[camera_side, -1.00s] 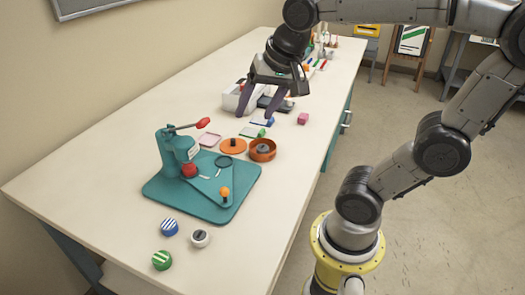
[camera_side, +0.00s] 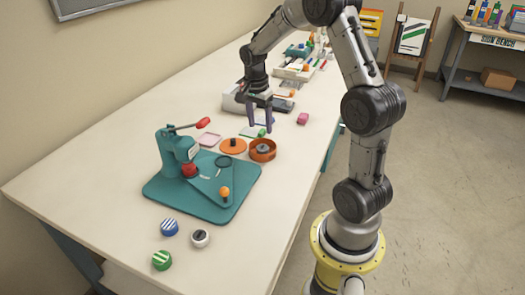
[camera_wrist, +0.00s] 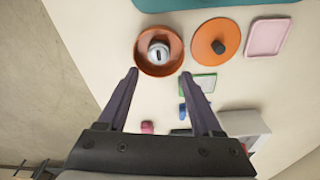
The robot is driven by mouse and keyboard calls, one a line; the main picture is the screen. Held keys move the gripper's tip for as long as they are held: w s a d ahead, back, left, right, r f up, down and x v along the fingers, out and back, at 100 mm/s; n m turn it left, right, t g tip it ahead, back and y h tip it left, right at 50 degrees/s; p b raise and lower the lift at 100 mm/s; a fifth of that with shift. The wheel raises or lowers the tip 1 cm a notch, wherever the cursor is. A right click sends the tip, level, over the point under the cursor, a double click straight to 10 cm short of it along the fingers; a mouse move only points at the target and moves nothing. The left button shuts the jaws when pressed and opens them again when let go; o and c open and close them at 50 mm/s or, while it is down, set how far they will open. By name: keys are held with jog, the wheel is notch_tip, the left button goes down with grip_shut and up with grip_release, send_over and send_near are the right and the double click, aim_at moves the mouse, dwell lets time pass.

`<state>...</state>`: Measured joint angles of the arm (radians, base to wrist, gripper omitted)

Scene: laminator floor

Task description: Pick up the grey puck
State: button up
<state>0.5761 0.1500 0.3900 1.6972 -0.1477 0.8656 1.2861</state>
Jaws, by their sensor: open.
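A grey puck (camera_wrist: 158,51) with a dark slot on top sits inside a round orange bowl (camera_wrist: 142,62). In the side view the puck (camera_side: 263,149) shows small and dark inside the bowl (camera_side: 263,158). My gripper (camera_side: 261,128) is open and empty, pointing down above the bench just behind the bowl. In the wrist view my gripper's fingertips (camera_wrist: 159,74) are spread to either side of the bowl's near edge, and the puck lies beyond them, between their lines. The gripper's height above the bowl is hard to tell.
An orange lid (camera_side: 232,146) with a dark knob lies beside the bowl. A teal-based press (camera_side: 190,185) with a red-tipped lever stands in front. Blue-striped (camera_side: 169,227), green-striped (camera_side: 162,260) and whitish (camera_side: 200,238) pucks lie nearer. A pink block (camera_side: 303,118) lies behind.

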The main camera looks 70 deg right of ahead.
aim_at(262, 147)
jog(key=f, duration=0.8)
jog(key=shift+s+d+f, duration=0.2)
jog(key=shift+d+f, duration=0.2)
grip_shut()
